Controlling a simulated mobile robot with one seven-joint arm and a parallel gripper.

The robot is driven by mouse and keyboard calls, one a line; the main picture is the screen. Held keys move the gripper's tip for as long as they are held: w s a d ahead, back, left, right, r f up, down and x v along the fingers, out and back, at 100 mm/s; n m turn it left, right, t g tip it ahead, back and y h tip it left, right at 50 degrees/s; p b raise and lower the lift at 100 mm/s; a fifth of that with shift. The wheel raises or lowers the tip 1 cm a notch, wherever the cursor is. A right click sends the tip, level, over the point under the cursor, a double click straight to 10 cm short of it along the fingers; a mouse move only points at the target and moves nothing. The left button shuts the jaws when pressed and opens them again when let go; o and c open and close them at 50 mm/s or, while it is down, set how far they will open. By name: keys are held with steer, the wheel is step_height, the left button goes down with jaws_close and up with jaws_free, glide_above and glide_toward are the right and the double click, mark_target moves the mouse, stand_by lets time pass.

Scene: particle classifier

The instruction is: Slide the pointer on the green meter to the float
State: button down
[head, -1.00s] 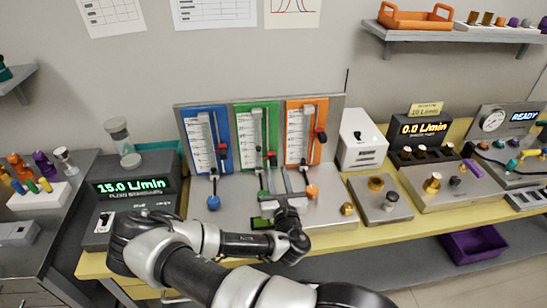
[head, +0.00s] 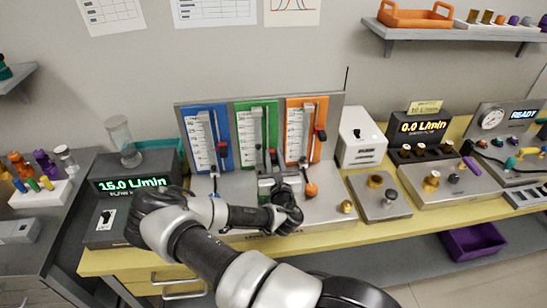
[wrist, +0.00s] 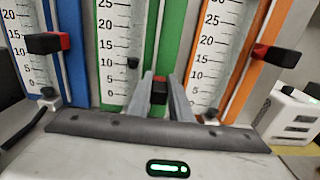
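The green meter (head: 236,135) stands between the blue and orange ones on the panel. The pointer (wrist: 160,90), red and black, sits to the right of the scale, lower than the float. My gripper (wrist: 161,85) has its two grey fingers on either side of this pointer. Whether both fingers press on it cannot be told. In the head view my gripper (head: 281,180) is low in front of the green and orange meters.
The blue meter (head: 192,127) and orange meter (head: 292,118) flank the green one closely. Their pointers stick out at the blue meter (wrist: 47,42) and orange meter (wrist: 277,55). A white box (head: 361,135) stands to the right. A small green-lit display (wrist: 168,168) lies below the panel.

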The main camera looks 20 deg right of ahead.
steer(key=shift+r+p, duration=0.45)
steer(key=shift+r, duration=1.55)
steer(key=shift+f, duration=0.15)
steer(key=c, duration=1.9)
jaws_free()
steer(key=shift+o, duration=0.2)
steer(key=shift+s, duration=0.1)
steer(key=b+v, duration=0.1)
steer(key=v, duration=1.6)
steer(key=shift+s+b, duration=0.2)
steer(key=shift+b, duration=0.2)
